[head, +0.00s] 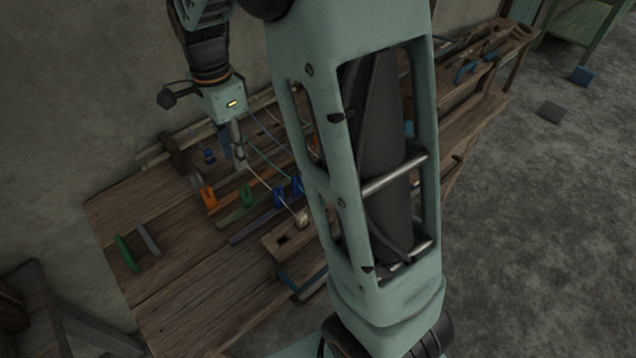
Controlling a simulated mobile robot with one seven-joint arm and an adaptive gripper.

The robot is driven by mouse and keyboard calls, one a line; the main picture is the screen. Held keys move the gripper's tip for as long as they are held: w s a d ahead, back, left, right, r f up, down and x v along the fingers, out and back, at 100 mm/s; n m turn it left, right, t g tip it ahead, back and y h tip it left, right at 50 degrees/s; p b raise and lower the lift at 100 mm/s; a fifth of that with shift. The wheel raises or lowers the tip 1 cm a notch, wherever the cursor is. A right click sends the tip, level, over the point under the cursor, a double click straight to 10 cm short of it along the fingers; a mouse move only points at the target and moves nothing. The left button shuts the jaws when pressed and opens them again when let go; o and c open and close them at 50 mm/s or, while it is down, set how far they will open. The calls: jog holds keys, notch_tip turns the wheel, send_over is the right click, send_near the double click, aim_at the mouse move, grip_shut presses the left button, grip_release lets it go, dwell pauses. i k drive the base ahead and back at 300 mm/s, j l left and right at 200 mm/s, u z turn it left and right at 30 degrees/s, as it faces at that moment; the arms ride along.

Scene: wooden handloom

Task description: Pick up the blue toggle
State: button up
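My gripper (240,163) hangs over the back part of the wooden bench (165,290), pointing down. Its fingers look close together, but they are too small and dark to tell whether they are open or shut. A small blue piece with a round top (209,155) stands just left of my gripper, apart from it. Two more upright blue pieces, one at the left (279,198) and one at the right (297,186), stand on the bench to the right and nearer. I cannot tell which of these is the blue toggle. My arm hides the bench further right.
An orange piece (208,198) and a green piece (248,197) stand in front of my gripper. A green bar (126,254) and a grey bar (147,240) lie at the left. A wooden block with a slot (283,240) sits near the front edge. The bench's front left is clear.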

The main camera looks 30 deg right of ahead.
aim_at(209, 156)
jog(key=i+l+u, duration=0.1)
jog(key=l+u, duration=0.8)
jog(key=i+l, duration=0.05)
